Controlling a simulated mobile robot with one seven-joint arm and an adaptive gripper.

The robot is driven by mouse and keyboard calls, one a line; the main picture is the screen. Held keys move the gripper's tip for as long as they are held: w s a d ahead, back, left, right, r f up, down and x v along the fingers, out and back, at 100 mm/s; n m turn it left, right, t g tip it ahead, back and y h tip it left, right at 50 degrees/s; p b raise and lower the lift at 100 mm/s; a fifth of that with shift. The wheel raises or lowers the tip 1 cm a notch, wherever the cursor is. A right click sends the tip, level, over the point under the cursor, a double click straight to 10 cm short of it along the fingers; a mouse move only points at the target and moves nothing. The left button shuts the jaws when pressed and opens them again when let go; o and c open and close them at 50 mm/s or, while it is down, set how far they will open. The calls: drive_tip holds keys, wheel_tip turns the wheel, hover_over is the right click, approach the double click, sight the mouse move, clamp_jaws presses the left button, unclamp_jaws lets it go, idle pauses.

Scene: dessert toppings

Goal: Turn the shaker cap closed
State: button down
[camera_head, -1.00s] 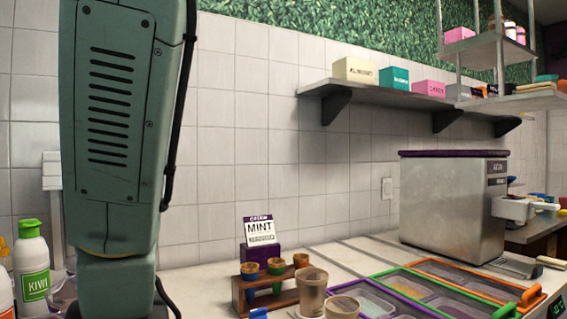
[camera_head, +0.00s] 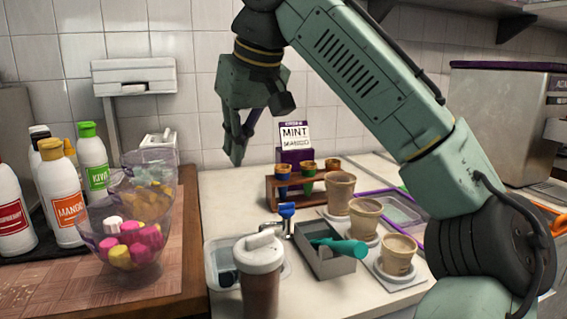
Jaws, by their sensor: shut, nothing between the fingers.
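The shaker (camera_head: 260,293) is likely the dark brown container at the front centre, cut off by the lower picture edge. Its white cap (camera_head: 261,250) sits on top with a raised white tab. I cannot tell whether the cap is turned open or closed. My gripper (camera_head: 238,158) hangs fingers down above the counter, behind and above the shaker and well apart from it. Its fingers are shut and empty.
A clear bowl of pink and yellow pieces (camera_head: 130,225) and several sauce bottles (camera_head: 57,200) stand left. A grey tray (camera_head: 325,250) with a teal-handled tool, several tan cups (camera_head: 340,192), a cone rack (camera_head: 270,190) and the MINT sign (camera_head: 295,138) stand right.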

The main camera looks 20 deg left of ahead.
sight(260, 238)
drive_tip(key=shift+m+h, duration=0.3)
drive_tip(key=shift+h, duration=0.2)
drive_tip(key=d+f, duration=0.1)
drive_tip(key=f, duration=0.2)
drive_tip(key=d+f, duration=0.1)
drive_tip(key=f, duration=0.3)
drive_tip(key=d+f, duration=0.1)
drive_tip(key=f, duration=0.3)
drive_tip(key=shift+s+d, duration=0.1)
drive_tip(key=shift+d, duration=0.2)
drive_tip(key=shift+a, duration=0.1)
